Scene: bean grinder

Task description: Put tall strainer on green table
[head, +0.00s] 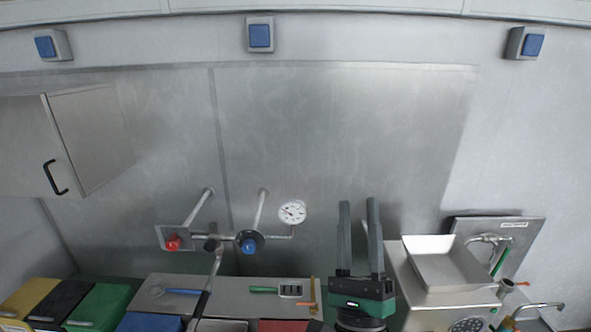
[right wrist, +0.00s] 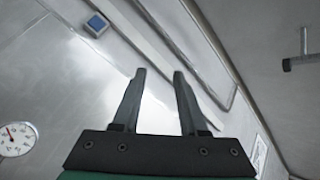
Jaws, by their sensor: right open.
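My right gripper (head: 359,203) points upward in the head view, in front of the steel back wall and left of the steel machine. Its two fingers are apart with nothing between them; the right wrist view (right wrist: 158,74) also shows them empty. I cannot make out a tall strainer for certain. A blue-handled tool (head: 175,291) lies on the steel counter, too small to identify. A green surface (head: 100,306) shows at the lower left among coloured ones; I cannot tell whether it is the green table. My left gripper is out of view.
A steel counter (head: 222,288) holds a green-handled tool (head: 275,290). Pipes with a red valve (head: 172,243) and a blue valve (head: 248,242) stand out above it, by a gauge (head: 292,212). A steel tray (head: 446,262) tops the machine at right. A cabinet (head: 88,140) hangs left.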

